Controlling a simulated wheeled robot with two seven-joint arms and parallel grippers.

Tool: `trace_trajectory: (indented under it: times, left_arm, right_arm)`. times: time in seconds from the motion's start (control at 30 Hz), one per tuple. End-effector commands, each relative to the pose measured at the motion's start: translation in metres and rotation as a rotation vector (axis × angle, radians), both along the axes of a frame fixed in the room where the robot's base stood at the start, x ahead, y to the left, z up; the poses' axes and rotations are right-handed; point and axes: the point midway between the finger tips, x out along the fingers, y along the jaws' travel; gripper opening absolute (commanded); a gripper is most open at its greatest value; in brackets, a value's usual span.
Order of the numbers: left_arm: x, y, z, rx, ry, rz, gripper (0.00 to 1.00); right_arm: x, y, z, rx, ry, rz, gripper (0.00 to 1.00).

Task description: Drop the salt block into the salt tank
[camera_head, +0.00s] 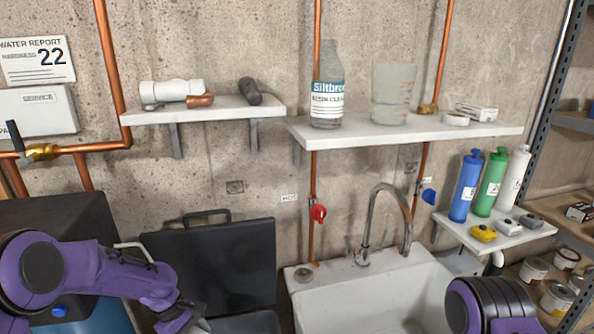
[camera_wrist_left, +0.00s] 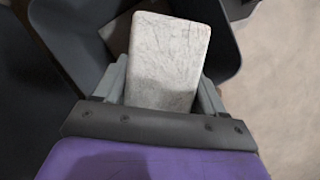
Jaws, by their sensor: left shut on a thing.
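The salt block (camera_wrist_left: 168,62) is a pale, grey-veined slab in the left wrist view. My left gripper (camera_wrist_left: 165,85) is shut on it, with one grey finger at each side. A dark open container (camera_wrist_left: 232,38) with raised walls lies beyond and below the block. I cannot tell whether this is the salt tank. In the head view my left gripper (camera_head: 195,324) is cut off at the bottom edge, and the block is not visible there. Only part of my right arm shows at lower right; its gripper is out of view.
A raised black panel with a handle (camera_head: 215,265) stands against the wall beside my left arm. A dark box (camera_head: 65,225) is at left. A white sink (camera_head: 370,295) with a curved tap is at centre right. Wall shelves (camera_head: 400,132) hold bottles and pipe parts above.

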Motion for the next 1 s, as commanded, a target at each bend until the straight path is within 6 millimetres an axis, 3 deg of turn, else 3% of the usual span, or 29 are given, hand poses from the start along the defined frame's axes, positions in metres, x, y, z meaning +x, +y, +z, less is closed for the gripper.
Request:
trace_trajectory:
  times: [0.03, 0.2, 0.53, 0.57, 0.63, 0.87, 1.0]
  left_arm:
    - [0.007, -0.002, -0.015, 0.000, -0.003, -0.002, 0.00]
    - [0.013, -0.002, -0.032, 0.001, 0.006, -0.002, 0.00]
    - [0.012, -0.003, -0.030, 0.000, 0.003, -0.003, 0.00]
    - [0.012, -0.003, -0.031, 0.000, 0.004, -0.004, 0.77]
    - [0.014, -0.003, -0.031, 0.001, 0.006, -0.005, 1.00]
    - [0.013, -0.001, -0.034, 0.002, 0.011, -0.002, 1.00]
    - [0.017, 0.004, -0.020, 0.001, 0.005, -0.003, 1.00]
  right_arm:
    - [0.002, 0.000, -0.015, 0.000, -0.004, -0.001, 0.43]
    - [0.003, -0.001, -0.032, -0.002, -0.008, -0.004, 0.43]
    - [0.002, -0.001, -0.031, -0.002, -0.006, -0.004, 0.43]
    - [0.002, -0.001, -0.031, -0.002, -0.006, -0.004, 0.43]
    - [0.002, -0.001, -0.031, -0.003, -0.006, -0.005, 0.43]
    - [0.002, -0.001, -0.032, -0.003, -0.006, -0.005, 0.43]
    - [0.002, -0.001, -0.036, -0.003, -0.006, -0.005, 0.43]
